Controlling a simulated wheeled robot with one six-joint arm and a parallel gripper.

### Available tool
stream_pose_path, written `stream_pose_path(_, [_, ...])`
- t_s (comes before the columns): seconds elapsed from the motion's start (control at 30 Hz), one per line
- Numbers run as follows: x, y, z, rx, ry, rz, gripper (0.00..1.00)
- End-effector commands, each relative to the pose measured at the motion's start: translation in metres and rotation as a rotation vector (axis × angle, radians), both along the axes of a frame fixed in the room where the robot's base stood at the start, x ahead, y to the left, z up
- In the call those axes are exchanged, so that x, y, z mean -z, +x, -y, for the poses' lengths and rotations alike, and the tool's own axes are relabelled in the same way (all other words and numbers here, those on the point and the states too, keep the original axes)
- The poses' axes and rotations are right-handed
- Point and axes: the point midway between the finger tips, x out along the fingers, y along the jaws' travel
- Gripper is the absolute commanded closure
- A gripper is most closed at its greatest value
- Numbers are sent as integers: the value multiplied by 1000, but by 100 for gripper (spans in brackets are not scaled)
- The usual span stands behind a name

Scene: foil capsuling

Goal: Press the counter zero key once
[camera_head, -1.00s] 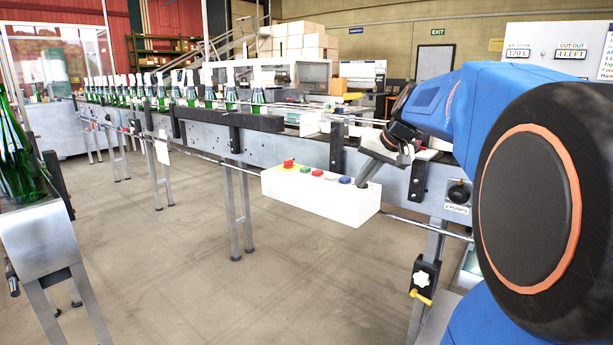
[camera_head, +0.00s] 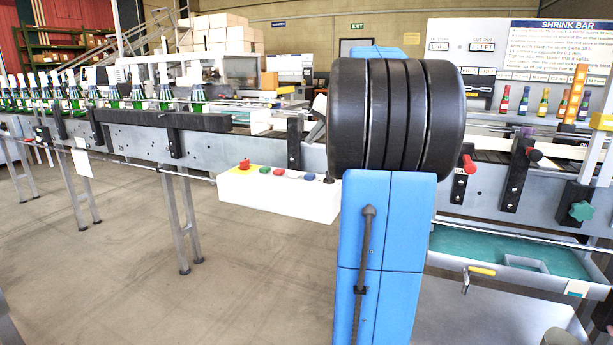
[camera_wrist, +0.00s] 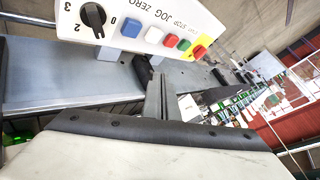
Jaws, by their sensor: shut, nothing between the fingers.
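The white control box (camera_head: 280,194) hangs on the front of the conveyor in the head view. Along its top are a red button on yellow, green, red and blue keys, and a black knob. In the wrist view the box (camera_wrist: 150,12) is at the top; the blue key (camera_wrist: 132,28) lines up with the ZERO label, between the JOG key (camera_wrist: 154,35) and the black selector knob (camera_wrist: 93,17). My gripper (camera_wrist: 158,80) is shut and empty, its tips below the box in that picture, apart from the keys. In the head view my arm hides it.
The conveyor (camera_head: 130,140) runs across behind the box, with several green bottles (camera_head: 195,98) on it at left. A black bracket (camera_head: 294,143) stands close behind the box. The floor (camera_head: 130,270) in front is clear.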

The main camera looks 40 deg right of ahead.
Motion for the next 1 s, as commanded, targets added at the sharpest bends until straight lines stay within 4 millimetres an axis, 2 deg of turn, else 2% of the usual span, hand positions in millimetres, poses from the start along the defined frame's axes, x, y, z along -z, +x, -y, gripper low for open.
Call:
stream_pose_path(0.27, [10,0,0,0,1,-1,100])
stream_pose_path(0.73, [64,0,-1,0,2,-1,100])
stream_pose_path(1.0, [84,0,0,1,1,0,100])
